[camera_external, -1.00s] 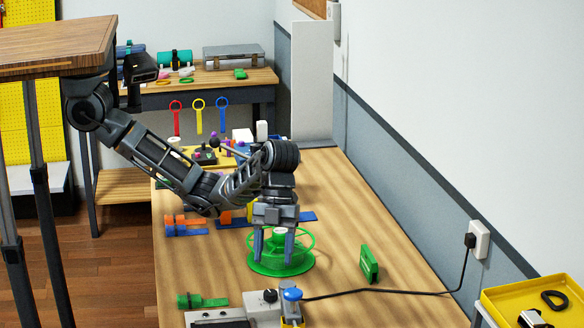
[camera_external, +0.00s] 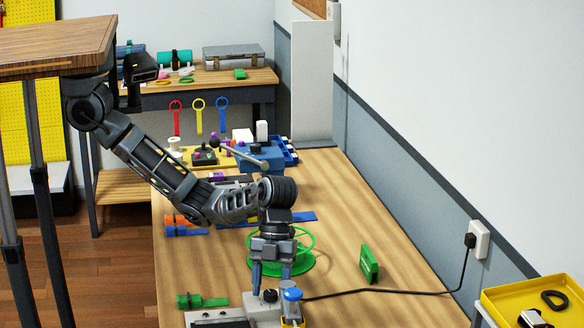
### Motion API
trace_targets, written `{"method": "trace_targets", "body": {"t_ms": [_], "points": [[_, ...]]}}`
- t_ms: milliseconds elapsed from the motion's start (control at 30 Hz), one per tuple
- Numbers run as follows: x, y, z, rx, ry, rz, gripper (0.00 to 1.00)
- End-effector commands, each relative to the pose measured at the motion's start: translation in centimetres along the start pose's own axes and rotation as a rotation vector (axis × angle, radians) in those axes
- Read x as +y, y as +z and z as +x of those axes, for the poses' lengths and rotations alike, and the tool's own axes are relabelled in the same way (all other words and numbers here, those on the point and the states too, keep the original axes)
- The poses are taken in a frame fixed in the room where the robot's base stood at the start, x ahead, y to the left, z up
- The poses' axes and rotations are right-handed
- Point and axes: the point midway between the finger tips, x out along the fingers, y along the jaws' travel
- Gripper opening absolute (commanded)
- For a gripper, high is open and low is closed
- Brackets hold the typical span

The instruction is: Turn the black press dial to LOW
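The black press dial (camera_external: 270,295) sits on top of the grey press (camera_external: 239,311) at the bottom of the view. It is small, and its marks and setting cannot be read. My gripper (camera_external: 269,290) points down directly at the dial, its two bluish fingers spread apart with a gap between them. The fingertips are at about the dial's height in the picture; whether they touch it cannot be told.
A blue knob (camera_external: 291,294) stands just right of the dial. A green reel (camera_external: 300,262) lies behind my gripper. A green block (camera_external: 369,264) stands to the right, and a black cable (camera_external: 385,293) runs to the wall socket. A green strap (camera_external: 203,301) lies left. A yellow tray (camera_external: 530,290) is far right.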

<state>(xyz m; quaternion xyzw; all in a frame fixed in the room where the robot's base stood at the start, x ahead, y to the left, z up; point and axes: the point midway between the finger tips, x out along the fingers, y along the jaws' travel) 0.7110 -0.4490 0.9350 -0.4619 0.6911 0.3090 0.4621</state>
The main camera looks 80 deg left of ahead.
Motion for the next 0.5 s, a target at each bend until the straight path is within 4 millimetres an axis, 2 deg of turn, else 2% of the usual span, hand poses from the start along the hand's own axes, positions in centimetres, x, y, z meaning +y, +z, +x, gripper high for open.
{"method": "trace_targets", "body": {"t_ms": [67, 500], "points": [[-0.01, 0.0, -0.02, 0.0, 0.0, 0.0, 0.48], [-0.01, 0.0, -0.05, 0.0, 0.0, 0.0, 0.06]]}}
